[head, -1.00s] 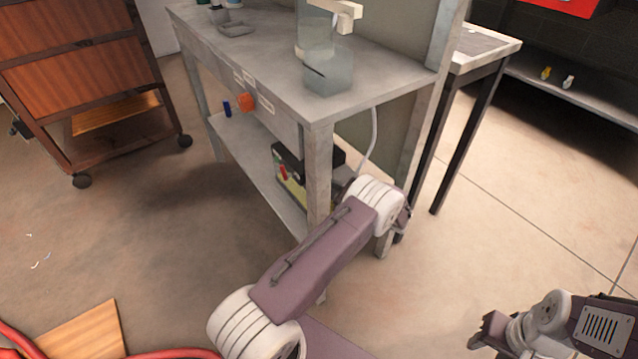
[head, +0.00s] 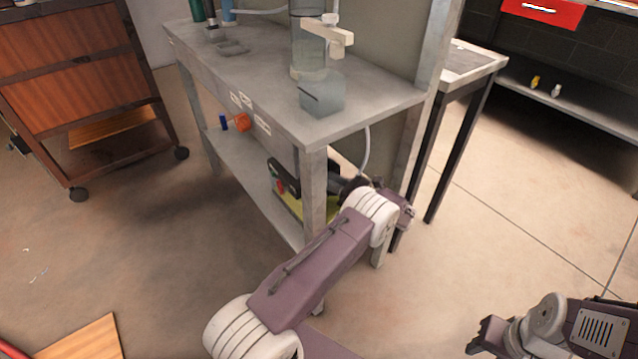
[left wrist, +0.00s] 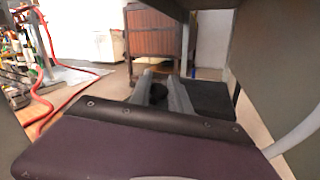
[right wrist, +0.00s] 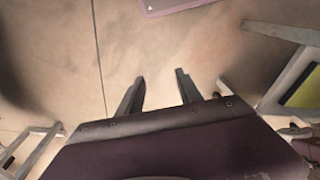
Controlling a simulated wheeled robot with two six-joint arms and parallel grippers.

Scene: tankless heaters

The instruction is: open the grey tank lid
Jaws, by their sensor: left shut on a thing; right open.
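A box (head: 295,205) with a yellow-green face stands on the bench's lower shelf, partly hidden by the front leg. Its dark top part (head: 283,178) has red and green marks on its front. My left gripper (left wrist: 160,90) reaches in under the benchtop and is shut on a dark round piece (left wrist: 158,94). A flat black slab (left wrist: 208,99) lies just right of the fingers. I cannot tell whether this is the grey tank lid, or how far it is raised. The bench leg hides the left fingertips in the head view. My right gripper (right wrist: 158,90) is open and empty above the floor.
The grey bench (head: 270,90) carries a clear cylinder (head: 309,45) and a bluish block (head: 322,94). Its front leg (head: 314,195) stands close to my left arm. A wooden cart (head: 80,85) is at the left. The floor on the right is mostly clear.

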